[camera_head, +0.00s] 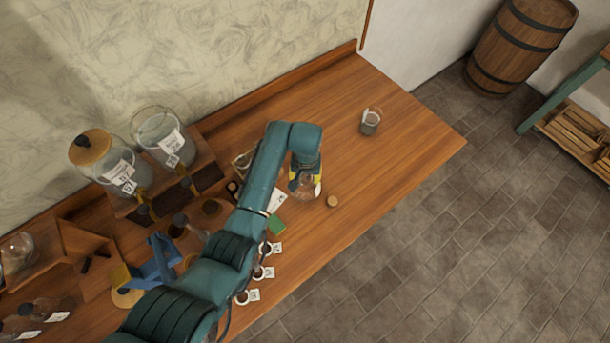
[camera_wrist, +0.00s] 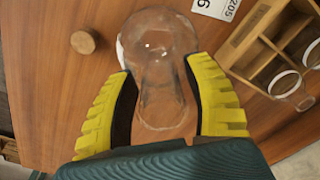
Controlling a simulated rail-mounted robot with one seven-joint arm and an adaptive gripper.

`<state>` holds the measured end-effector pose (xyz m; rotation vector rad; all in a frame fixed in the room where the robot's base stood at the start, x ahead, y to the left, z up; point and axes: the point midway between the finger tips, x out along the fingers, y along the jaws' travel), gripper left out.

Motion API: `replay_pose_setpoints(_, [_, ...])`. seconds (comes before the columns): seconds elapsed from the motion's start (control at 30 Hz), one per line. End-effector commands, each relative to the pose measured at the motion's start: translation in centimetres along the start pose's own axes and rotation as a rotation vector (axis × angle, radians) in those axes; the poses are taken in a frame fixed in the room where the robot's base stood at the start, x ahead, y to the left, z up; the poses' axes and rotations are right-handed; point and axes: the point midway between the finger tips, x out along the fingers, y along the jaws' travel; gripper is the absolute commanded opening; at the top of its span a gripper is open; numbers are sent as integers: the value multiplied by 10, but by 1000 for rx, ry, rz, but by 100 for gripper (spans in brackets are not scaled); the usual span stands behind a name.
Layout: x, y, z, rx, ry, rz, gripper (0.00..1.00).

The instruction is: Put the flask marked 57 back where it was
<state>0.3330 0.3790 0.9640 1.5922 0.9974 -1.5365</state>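A clear round-bodied glass flask (camera_wrist: 158,45) with a narrower neck stands between the yellow fingers of my gripper (camera_wrist: 162,85) in the wrist view. The dark finger pads lie close against both sides of the glass, and the flask looks empty. In the head view the flask (camera_head: 304,187) shows below my gripper (camera_head: 308,178), over the right part of the wooden table (camera_head: 405,150). I see no number on it, and I cannot tell whether its base touches the table.
A round cork (camera_head: 332,201) lies beside the flask, also in the wrist view (camera_wrist: 82,41). A small glass beaker (camera_head: 370,122) stands farther right. Large labelled jars (camera_head: 160,138) stand at the wall. The table's right end is mostly clear.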

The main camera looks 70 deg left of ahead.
Motion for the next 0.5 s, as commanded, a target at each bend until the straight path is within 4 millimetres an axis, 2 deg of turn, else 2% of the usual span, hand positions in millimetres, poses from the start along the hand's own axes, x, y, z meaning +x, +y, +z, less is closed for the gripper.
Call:
replay_pose_setpoints(0.17, [-2, 0, 0, 0, 1, 0, 51])
replay_pose_setpoints(0.27, [-11, 0, -1, 0, 3, 0, 51])
replay_pose_setpoints(0.37, [-31, 0, -1, 0, 4, 1, 51])
replay_pose_setpoints(0.5, [-68, 0, -1, 0, 5, 1, 51])
